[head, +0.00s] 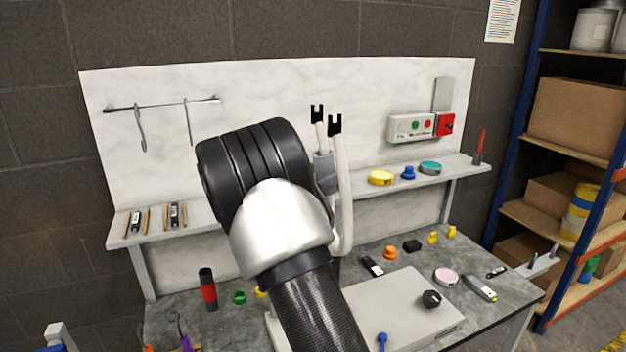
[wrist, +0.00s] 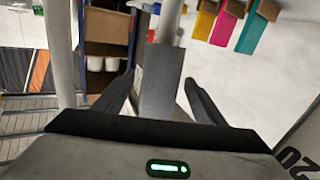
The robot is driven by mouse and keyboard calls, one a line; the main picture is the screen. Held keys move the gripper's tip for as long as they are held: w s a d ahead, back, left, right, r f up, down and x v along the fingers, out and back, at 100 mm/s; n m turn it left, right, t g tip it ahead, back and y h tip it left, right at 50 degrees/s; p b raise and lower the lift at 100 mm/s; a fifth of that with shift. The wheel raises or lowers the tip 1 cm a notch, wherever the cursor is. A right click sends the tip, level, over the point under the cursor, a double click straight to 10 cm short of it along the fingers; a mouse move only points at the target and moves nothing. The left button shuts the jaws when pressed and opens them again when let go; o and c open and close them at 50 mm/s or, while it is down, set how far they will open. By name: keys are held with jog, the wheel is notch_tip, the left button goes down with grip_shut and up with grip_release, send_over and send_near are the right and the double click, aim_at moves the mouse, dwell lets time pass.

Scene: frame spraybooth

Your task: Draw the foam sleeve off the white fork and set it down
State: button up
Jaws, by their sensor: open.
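The white fork (head: 343,190) stands upright in the head view, with black tips on its two legs. A grey foam sleeve (head: 324,172) is around its left leg, below the tip. In the wrist view the foam sleeve (wrist: 163,65) runs between the two black fingers of my gripper (wrist: 160,80). The gripper is open, with one finger on each side of the sleeve and gaps visible beside it. A pale leg of the fork (wrist: 171,20) comes out of the sleeve's far end. My arm hides the gripper in the head view.
A shelf (head: 455,166) behind the fork holds a yellow tape roll (head: 381,178), a blue knob and a teal roll. The bench below carries a grey board (head: 400,310) and several small parts. A red-and-black bottle (head: 208,289) stands at left. A second pale bar (wrist: 58,50) is left of my gripper.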

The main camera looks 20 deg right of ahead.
aim_at(315, 160)
jog(key=shift+w+d, duration=0.15)
jog(key=shift+d, duration=0.2)
jog(key=shift+c, duration=0.4)
jog(key=c, duration=1.2)
jog(key=shift+o, duration=0.2)
jog(key=shift+a+r+p, duration=0.25)
jog(key=shift+r+p, duration=0.7)
jog(key=shift+r, duration=0.05)
jog(key=shift+a+r+p, duration=0.2)
jog(key=shift+r+p, duration=0.75)
jog(key=shift+w+r, duration=0.1)
jog(key=shift+r, duration=0.05)
jog(key=shift+a, duration=0.1)
